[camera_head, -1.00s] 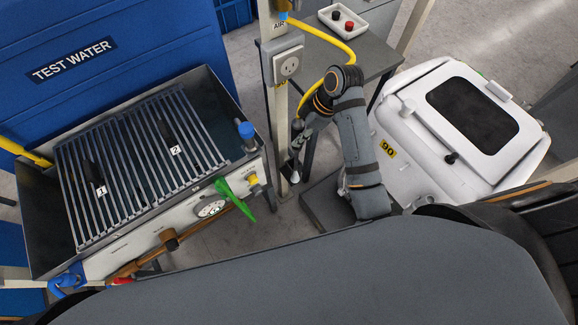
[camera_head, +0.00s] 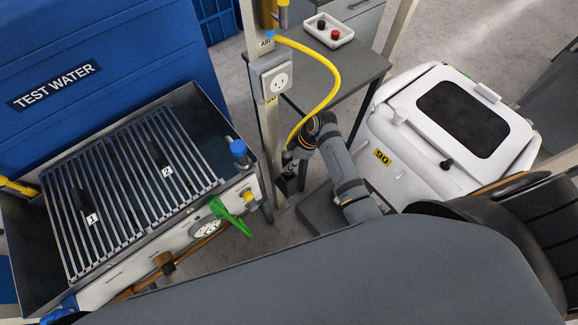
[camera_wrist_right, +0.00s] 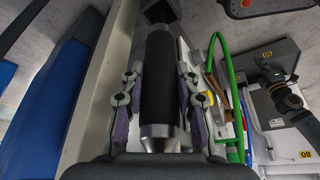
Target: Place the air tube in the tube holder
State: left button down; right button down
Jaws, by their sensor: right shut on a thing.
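The yellow air tube (camera_head: 336,84) hangs from the upright post (camera_head: 268,130) and curves down to my right gripper (camera_head: 288,172). In the right wrist view my right gripper (camera_wrist_right: 158,105) is shut around a black cylindrical handle with metal ends (camera_wrist_right: 158,75), which looks like the tube's end piece. In the head view this piece is mostly hidden by the gripper and arm. The gripper is low beside the post. A dark angular part (camera_wrist_right: 160,12) lies beyond the handle's far end; I cannot tell whether it is the tube holder or whether they touch. My left gripper is not in view.
A water basin with a grate (camera_head: 130,190) and a green lever (camera_head: 230,215) stands left of the post. A socket box (camera_head: 276,80) is on the post. A white machine (camera_head: 410,145) stands to the right.

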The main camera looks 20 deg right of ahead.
jog(key=shift+f, duration=2.1)
jog(key=shift+f, duration=0.1)
jog(key=c, duration=1)
grip_release()
jog(key=v, duration=1.2)
